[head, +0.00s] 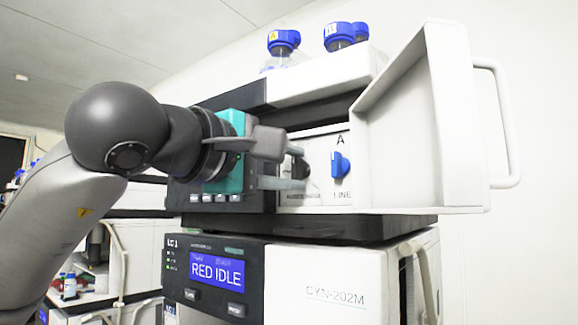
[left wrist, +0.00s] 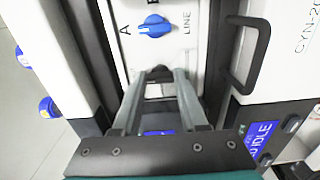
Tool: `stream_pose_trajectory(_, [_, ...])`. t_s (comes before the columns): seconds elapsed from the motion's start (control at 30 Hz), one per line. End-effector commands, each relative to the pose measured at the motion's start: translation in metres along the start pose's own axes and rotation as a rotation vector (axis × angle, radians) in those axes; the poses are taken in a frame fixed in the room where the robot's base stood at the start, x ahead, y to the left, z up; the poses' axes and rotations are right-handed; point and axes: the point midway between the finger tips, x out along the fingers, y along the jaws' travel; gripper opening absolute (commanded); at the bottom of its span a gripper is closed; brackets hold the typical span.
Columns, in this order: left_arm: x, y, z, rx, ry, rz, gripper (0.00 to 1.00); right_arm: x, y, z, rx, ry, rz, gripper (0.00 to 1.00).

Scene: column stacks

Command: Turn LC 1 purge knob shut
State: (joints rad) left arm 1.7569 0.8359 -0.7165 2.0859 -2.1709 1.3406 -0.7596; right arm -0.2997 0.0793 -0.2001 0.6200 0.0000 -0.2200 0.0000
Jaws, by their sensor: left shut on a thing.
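In the module above, a front panel shows a blue knob (head: 340,165) between the letter A and the word LINE. It also shows in the left wrist view (left wrist: 155,27). My left gripper (head: 300,168) reaches the panel just left of this blue knob, apart from it. Its fingers are shut on a dark knob (head: 290,165), taken as the purge knob, mostly hidden by the fingers. In the left wrist view the fingertips (left wrist: 160,76) meet the panel there. My right gripper is not in view.
A white door (head: 425,130) with a handle (head: 507,125) stands open to the right of the panel. Blue-capped bottles (head: 283,42) stand on top of the stack. A lower white module (head: 335,295) is marked CYN-202M. Another instrument stack stands behind my left arm.

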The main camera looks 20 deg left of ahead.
Motion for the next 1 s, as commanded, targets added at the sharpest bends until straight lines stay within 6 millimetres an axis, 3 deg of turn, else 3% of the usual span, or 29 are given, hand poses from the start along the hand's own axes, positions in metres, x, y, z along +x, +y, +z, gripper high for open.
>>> stream_pose_trajectory(0.37, [0.0, 0.0, 0.001, 0.007, -0.001, -0.001, 0.0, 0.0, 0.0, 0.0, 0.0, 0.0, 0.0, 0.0])
stream_pose_trajectory(0.4, [0.0, -0.001, 0.001, 0.007, -0.001, -0.001, 0.47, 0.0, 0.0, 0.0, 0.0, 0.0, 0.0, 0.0])
stream_pose_trajectory(0.47, [0.0, 0.0, 0.001, 0.006, -0.001, -0.001, 0.54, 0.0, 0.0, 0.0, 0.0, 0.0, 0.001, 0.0])
stream_pose_trajectory(0.77, [-0.002, 0.0, 0.0, 0.004, 0.0, 0.0, 0.55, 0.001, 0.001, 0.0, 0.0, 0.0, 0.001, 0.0])
stream_pose_trajectory(1.0, [-0.035, -0.001, -0.001, 0.005, 0.002, 0.005, 0.55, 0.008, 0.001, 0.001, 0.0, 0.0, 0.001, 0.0])
